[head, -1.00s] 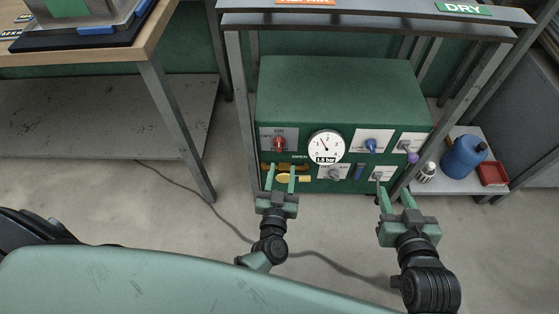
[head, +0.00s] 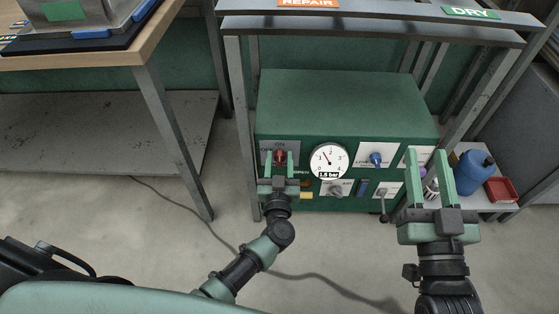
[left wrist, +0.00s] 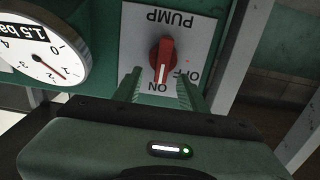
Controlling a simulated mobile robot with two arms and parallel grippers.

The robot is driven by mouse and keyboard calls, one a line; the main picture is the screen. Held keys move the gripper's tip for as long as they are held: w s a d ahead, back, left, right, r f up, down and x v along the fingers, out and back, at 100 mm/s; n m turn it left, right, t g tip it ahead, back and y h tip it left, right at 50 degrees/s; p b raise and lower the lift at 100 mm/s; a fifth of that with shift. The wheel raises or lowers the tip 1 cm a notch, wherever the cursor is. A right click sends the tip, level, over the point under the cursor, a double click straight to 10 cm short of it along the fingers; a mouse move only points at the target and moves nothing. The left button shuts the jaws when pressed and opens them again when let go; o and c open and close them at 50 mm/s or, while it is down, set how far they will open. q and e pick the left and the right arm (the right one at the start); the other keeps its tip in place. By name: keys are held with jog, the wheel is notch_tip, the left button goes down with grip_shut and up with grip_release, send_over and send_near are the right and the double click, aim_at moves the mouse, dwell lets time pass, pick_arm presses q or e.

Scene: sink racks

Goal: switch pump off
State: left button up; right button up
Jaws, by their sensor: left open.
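The red pump knob (left wrist: 161,55) sits on a grey plate (left wrist: 150,15) marked PUMP, ON and OFF. Its white mark points to ON. It also shows in the head view (head: 280,156), on the front of the green panel box (head: 340,95). My left gripper (head: 279,163) is open in front of the knob, with a fingertip on either side of it in the left wrist view (left wrist: 160,82). I cannot tell whether the fingers touch it. My right gripper (head: 428,155) is open and empty in front of the panel's right end.
A pressure gauge (head: 329,160) reading 1.5 bar is right of the knob. A blue knob (head: 376,160) and a grey knob (head: 336,191) are further right. A blue jug (head: 474,170) and a red tray (head: 501,189) stand beside the box. Rack posts (head: 242,130) flank it.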

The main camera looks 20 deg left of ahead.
pick_arm(q)
jog(key=shift+w, duration=0.1)
grip_shut()
dwell(0.3)
